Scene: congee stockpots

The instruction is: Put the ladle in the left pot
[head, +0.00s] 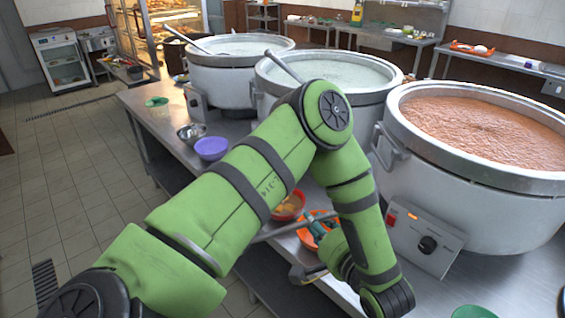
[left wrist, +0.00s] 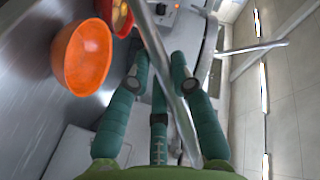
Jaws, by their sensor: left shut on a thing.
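The left pot (head: 241,67) is a wide pale stockpot with whitish congee, at the back of the counter. A metal handle (head: 188,42) leans out over its left rim. My left gripper (head: 318,232) is low beside the counter's front edge, partly hidden by my arm, well in front of the left pot. Its green fingers (left wrist: 159,72) are closed around a long grey metal handle, the ladle (left wrist: 164,55). The ladle's shaft also shows in the head view (head: 275,233). I cannot see its bowl. My right gripper is out of view.
A middle pot (head: 345,100) with a handle leaning out and a right pot (head: 480,195) of reddish-brown congee stand on the counter. An orange bowl (left wrist: 81,55), a purple bowl (head: 211,148) and a metal bowl (head: 190,132) sit along the front edge. The floor (head: 60,180) at left is clear.

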